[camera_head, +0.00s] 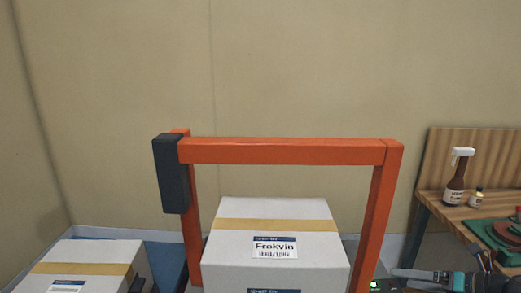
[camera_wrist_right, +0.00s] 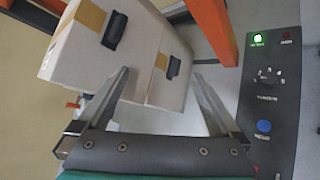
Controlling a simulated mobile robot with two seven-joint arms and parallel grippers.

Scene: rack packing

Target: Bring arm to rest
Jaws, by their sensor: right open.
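My right gripper (camera_head: 400,278) shows at the bottom right of the head view, just right of the orange frame's right post. In the right wrist view the right gripper (camera_wrist_right: 160,76) has its two metal fingers spread wide, with nothing held between them. White boxes (camera_wrist_right: 110,50) with tan tape and black handles lie beyond the fingers there, mostly up and left. My left gripper is not in view.
An orange frame (camera_head: 285,151) rises around a white box labelled Frokvin (camera_head: 275,209). Another white box (camera_head: 85,253) stands at left. A control panel (camera_wrist_right: 270,90) with a lit green lamp is right of the fingers. A wooden bench (camera_head: 445,210) holds bottles at right.

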